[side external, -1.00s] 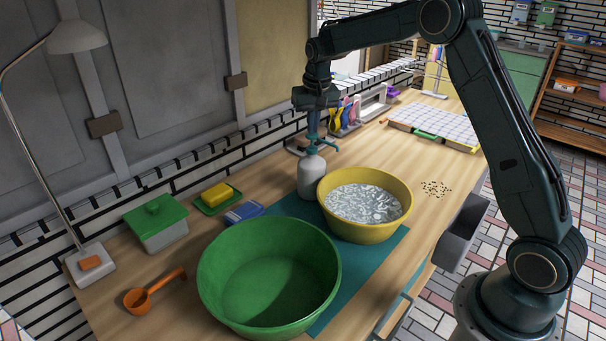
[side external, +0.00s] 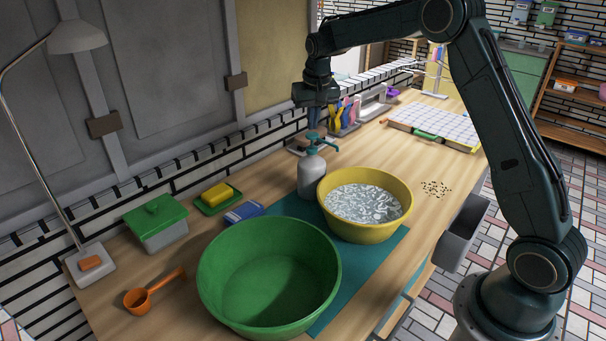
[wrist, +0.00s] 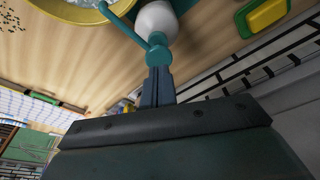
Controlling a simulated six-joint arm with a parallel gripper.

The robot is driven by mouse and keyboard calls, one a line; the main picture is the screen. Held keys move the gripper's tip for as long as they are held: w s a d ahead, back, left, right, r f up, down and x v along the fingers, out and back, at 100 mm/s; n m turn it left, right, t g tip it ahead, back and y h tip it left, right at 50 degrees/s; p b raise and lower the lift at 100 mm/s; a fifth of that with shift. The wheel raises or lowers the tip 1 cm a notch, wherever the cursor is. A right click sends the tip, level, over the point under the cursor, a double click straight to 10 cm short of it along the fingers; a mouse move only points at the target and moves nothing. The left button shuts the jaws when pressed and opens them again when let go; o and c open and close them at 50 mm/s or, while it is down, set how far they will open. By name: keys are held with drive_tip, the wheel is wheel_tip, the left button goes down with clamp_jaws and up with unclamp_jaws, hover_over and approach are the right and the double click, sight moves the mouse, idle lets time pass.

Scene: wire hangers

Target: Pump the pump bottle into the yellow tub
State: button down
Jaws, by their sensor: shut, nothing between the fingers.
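The pump bottle (side external: 311,177) is pale grey with a teal pump head (side external: 314,138) and stands upright on the counter. Its spout points right toward the yellow tub (side external: 347,229), which holds water or suds. In the wrist view the pump head (wrist: 158,50) is just beyond my fingertips, with the white bottle (wrist: 158,20) behind it and the tub rim (wrist: 85,14) beside it. My gripper (side external: 313,127) is shut and empty, pointing down directly above the pump head. Whether the fingertips touch the head I cannot tell.
A large green basin (side external: 270,275) stands in front of the tub. A yellow sponge-like block on a green dish (side external: 234,203), a blue packet (side external: 244,212) and a lidded green box (side external: 158,222) lie left of the bottle.

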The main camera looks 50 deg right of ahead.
wheel_tip(320, 180, up, 6)
idle(1.0)
drive_tip(key=s+a+r+n+t, duration=0.15)
drive_tip(key=s+a+r, duration=0.3)
drive_tip(key=s, duration=0.45)
drive_tip(key=s+a+r+n+t, duration=0.15)
drive_tip(key=s+a+r, duration=0.3)
drive_tip(key=s, duration=0.55)
drive_tip(key=s+a+f+n, duration=0.1)
drive_tip(key=s+a+f, duration=0.1)
drive_tip(key=s, duration=0.7)
drive_tip(key=s+a+f+n+y, duration=0.1)
drive_tip(key=s+a+f+n, duration=0.1)
drive_tip(key=s, duration=0.8)
drive_tip(key=shift+a+f+t, duration=0.3)
drive_tip(key=shift+a+f, duration=0.15)
drive_tip(key=shift+f, duration=0.25)
